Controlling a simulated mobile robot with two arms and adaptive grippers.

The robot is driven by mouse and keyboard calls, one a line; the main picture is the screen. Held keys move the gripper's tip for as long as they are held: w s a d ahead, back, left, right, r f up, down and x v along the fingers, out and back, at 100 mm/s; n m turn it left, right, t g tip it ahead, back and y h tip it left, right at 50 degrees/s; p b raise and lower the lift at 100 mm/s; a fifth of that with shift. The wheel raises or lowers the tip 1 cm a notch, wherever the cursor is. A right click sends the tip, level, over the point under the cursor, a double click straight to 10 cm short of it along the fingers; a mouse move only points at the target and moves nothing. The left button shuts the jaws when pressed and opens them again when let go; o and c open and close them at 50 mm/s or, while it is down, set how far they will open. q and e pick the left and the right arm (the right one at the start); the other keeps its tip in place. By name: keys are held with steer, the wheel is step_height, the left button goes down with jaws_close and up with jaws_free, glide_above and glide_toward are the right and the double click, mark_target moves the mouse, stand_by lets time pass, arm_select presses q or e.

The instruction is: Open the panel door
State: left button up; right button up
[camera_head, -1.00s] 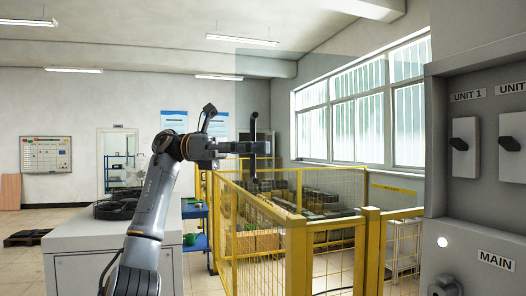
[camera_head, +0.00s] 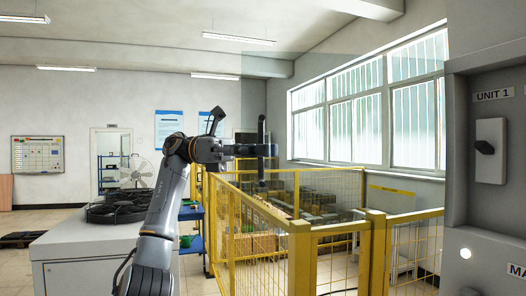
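The panel door (camera_head: 330,75) looks like a clear, faintly tinted pane. It stands swung out from the grey cabinet (camera_head: 459,150) at the right, and its far upright edge is left of the windows. A dark upright bar, which looks like the door's handle (camera_head: 262,130), is near that edge. My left gripper (camera_head: 264,150) comes in from the left at the bar's middle. Its fingers appear closed around the bar, though they are small and dark here. My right gripper is not in view.
The cabinet front carries a switch (camera_head: 489,150) under a UNIT 1 label and a lit white lamp (camera_head: 465,253). Beyond the pane stands a yellow mesh fence (camera_head: 300,245).

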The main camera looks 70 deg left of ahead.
arm_select(q)
steer(key=shift+s+a, duration=0.1)
steer(key=shift+s, duration=0.05)
steer(key=shift+a, duration=0.3)
steer(key=v, duration=0.7)
steer(key=shift+s, duration=0.2)
steer(key=shift+d, duration=0.1)
stand_by(0.3)
